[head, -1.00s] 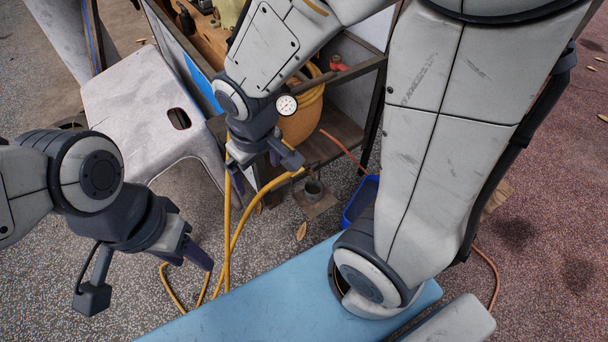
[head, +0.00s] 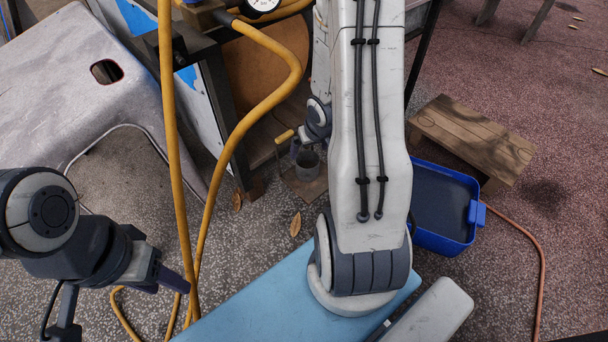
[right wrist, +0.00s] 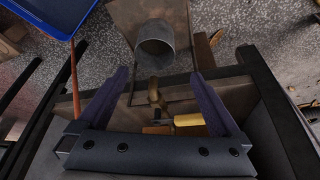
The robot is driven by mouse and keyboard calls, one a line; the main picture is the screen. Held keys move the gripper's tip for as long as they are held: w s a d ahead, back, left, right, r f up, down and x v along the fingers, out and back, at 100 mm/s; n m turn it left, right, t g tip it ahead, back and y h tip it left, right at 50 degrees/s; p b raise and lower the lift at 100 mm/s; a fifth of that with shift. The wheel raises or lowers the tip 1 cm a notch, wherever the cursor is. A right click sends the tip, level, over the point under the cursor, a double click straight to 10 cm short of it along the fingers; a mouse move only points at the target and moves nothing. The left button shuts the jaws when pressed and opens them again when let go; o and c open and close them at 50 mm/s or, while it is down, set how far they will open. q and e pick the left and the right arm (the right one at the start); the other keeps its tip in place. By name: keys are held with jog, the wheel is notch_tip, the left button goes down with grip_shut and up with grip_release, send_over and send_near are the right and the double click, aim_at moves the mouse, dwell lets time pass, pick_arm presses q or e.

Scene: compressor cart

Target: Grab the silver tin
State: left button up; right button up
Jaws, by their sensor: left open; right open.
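The silver tin (head: 308,168) is a small grey open-topped cylinder. It stands upright on a flat brown board on the ground, under the cart's edge. In the right wrist view the tin (right wrist: 154,46) is beyond my open fingertips, and my right gripper (right wrist: 158,78) is empty. In the head view that gripper is mostly hidden behind my own right arm, close to the tin. My left gripper (head: 122,306) is open and empty at the lower left, far from the tin.
A yellow-handled brass part (right wrist: 188,119) is close to my right fingers, near a dark shelf rail. Yellow hoses (head: 168,150) hang in front of the cart. A blue bin (head: 440,240) and wooden stool (head: 470,140) stand to the right, a grey stool (head: 60,85) at left.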

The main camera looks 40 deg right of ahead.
jog(key=b, duration=0.3)
send_near(308, 159)
jog(key=s+a, duration=0.1)
jog(key=a, duration=0.1)
jog(key=b+x, duration=0.4)
jog(key=x, duration=0.2)
jog(key=shift+d+f, duration=0.1)
jog(key=shift+f, duration=0.1)
jog(key=shift+r, duration=0.1)
jog(key=shift+c, duration=0.3)
jog(key=c, duration=1.2)
jog(key=shift+r, duration=0.15)
